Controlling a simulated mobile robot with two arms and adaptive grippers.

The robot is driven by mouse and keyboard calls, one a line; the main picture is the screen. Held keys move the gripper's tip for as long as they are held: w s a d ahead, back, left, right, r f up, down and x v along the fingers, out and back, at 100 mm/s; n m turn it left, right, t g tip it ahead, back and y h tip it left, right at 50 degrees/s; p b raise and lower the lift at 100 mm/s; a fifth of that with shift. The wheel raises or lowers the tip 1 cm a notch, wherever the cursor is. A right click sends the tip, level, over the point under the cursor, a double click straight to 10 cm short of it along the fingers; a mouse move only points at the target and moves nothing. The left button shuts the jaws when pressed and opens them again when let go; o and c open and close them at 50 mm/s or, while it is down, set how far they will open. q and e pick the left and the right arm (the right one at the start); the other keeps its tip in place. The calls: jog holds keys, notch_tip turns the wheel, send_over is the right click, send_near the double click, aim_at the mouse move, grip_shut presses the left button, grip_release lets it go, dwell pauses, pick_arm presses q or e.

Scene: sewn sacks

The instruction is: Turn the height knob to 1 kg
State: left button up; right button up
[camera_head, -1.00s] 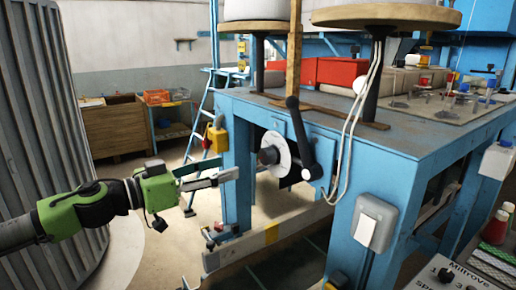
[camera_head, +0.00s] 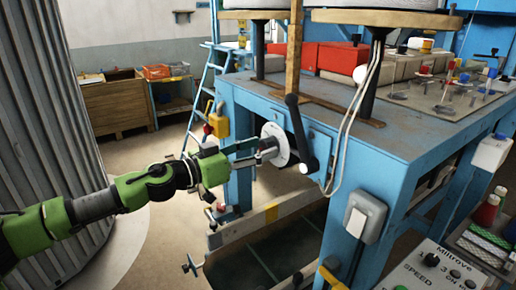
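The height knob (camera_head: 283,136) is a pale round dial with a grey hub, on the side of the blue machine frame. Its markings are too small to read. My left gripper (camera_head: 261,150) reaches in from the left, with its two fingers apart at the hub. I cannot tell whether they touch it. The finger ends partly overlap the hub.
A black crank lever (camera_head: 297,122) with a white end sits just right of the dial. A yellow box (camera_head: 218,122) is on the frame's left post. A white switch box (camera_head: 365,217) is on the near leg. A control panel (camera_head: 440,268) is at the lower right.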

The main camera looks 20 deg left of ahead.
pick_arm(q)
jog(key=c, duration=1)
jog(key=shift+c, duration=0.2)
